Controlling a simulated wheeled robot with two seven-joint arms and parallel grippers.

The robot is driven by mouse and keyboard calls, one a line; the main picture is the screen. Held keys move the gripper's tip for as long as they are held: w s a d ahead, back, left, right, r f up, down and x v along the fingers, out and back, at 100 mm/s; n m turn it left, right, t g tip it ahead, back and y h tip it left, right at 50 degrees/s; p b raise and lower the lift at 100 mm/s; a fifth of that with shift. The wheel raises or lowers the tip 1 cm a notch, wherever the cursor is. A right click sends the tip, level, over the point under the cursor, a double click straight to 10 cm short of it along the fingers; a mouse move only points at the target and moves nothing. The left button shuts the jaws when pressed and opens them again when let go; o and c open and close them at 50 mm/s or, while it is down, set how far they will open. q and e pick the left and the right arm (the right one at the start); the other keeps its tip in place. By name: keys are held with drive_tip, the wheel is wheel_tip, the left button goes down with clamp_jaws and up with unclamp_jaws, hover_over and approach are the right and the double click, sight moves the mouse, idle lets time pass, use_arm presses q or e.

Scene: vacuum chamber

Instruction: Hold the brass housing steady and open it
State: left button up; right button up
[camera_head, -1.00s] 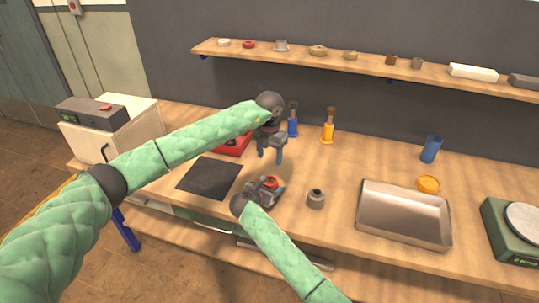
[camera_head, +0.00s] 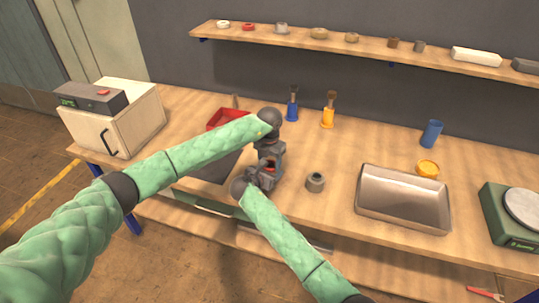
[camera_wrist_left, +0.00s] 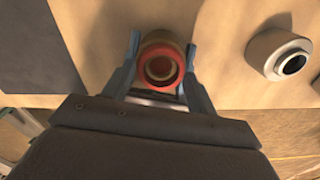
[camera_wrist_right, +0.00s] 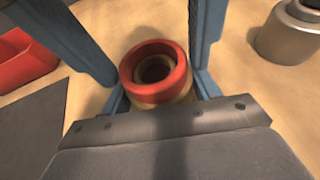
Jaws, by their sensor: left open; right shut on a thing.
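The brass housing has a red ring on top. In the left wrist view its red top (camera_wrist_left: 160,62) faces the camera, and in the right wrist view it stands upright (camera_wrist_right: 155,75) on the bench. My right gripper (camera_head: 264,177) is shut on its lower part, with its fingers (camera_wrist_right: 163,95) low on either side. My left gripper (camera_head: 268,152) is open above it. Its fingers (camera_wrist_left: 162,55) point down on either side of the red ring, with visible gaps. In the head view the grippers hide most of the housing.
A grey cylinder with a hole (camera_head: 315,182) stands just right of the grippers. A metal tray (camera_head: 403,198) lies farther right. A dark mat (camera_head: 215,167) and a red bin (camera_head: 226,119) lie left, partly behind my left arm. Blue and yellow holders (camera_head: 328,117) stand behind.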

use_arm(q)
drive_tip(key=shift+f, duration=0.35)
drive_tip(key=c, duration=0.8)
drive_tip(key=shift+o, duration=0.2)
drive_tip(key=shift+r, duration=0.7)
drive_tip(key=shift+r, duration=0.35)
drive_tip(key=shift+r, duration=0.15)
